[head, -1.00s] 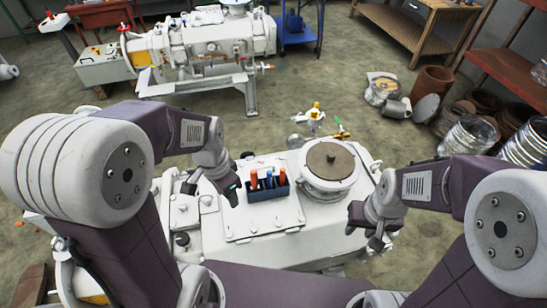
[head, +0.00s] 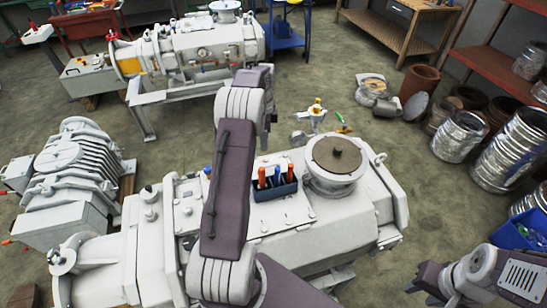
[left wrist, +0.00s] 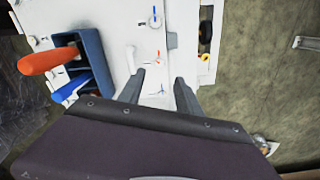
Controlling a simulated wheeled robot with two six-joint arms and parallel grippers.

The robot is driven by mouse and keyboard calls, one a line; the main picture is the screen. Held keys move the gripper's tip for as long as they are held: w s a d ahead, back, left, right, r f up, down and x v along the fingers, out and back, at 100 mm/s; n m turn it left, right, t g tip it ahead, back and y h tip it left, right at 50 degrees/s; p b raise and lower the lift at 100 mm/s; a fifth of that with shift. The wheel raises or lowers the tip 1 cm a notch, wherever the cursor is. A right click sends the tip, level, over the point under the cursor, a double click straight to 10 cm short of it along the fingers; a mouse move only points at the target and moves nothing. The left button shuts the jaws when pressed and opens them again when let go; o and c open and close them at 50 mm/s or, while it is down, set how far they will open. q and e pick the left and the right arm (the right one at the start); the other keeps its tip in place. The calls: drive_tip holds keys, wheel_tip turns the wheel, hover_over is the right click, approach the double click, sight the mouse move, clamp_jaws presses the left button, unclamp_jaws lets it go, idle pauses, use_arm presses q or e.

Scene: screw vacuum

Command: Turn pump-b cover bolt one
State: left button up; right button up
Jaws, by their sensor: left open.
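The near white pump (head: 350,220) lies across the head view, with a bolted flat cover plate (head: 270,212) on top. Which bolt is bolt one, I cannot tell. My left arm reaches over the plate and hides part of it; its gripper is hidden there. In the left wrist view my left gripper (left wrist: 158,92) is open and empty above the white surface. A pale bolt-like piece (left wrist: 130,55) lies just ahead of the left finger, apart from it. My right gripper (head: 425,282) is at the lower right in the head view, away from the pump; its jaws are unclear.
A dark blue tool holder (head: 277,191) with orange and blue handles stands on the plate, left of the fingers in the wrist view. A round brown-topped port (head: 336,155) rises beside it. Another pump (head: 190,50) stands behind; metal drums (head: 500,155) fill the right.

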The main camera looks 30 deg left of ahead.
sight(265, 159)
use_arm(q)
wheel_tip(265, 159, down, 9)
drive_tip(key=shift+r+p, duration=0.1)
drive_tip(key=shift+p, duration=0.5)
drive_tip(key=shift+s, duration=0.1)
clamp_jaws()
